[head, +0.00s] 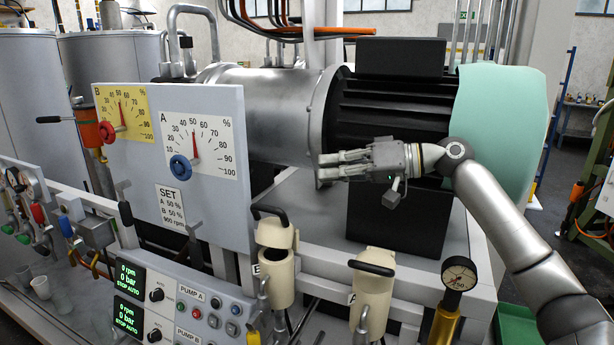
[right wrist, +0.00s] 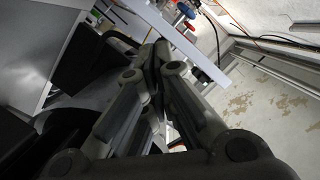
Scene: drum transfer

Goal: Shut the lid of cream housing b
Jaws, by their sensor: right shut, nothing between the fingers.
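Cream housing b (head: 277,285), marked B, stands at the lower middle of the head view. Its dark mouth shows at the top, and a black handle (head: 268,211) stands raised above it, so its lid looks open. Cream housing a (head: 371,298), marked A, stands to its right with its black handle (head: 371,268) lying across the top. My right gripper (head: 322,166) is shut and empty, pointing left, above and to the right of housing b and apart from it. In the right wrist view its fingers (right wrist: 158,62) are together. My left gripper is not in view.
A grey panel with dials A and B (head: 220,205) stands left of housing b. A large motor (head: 385,115) is behind my right gripper. A pressure gauge (head: 459,273) stands right of housing a. A pump control box (head: 185,310) is at the lower left.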

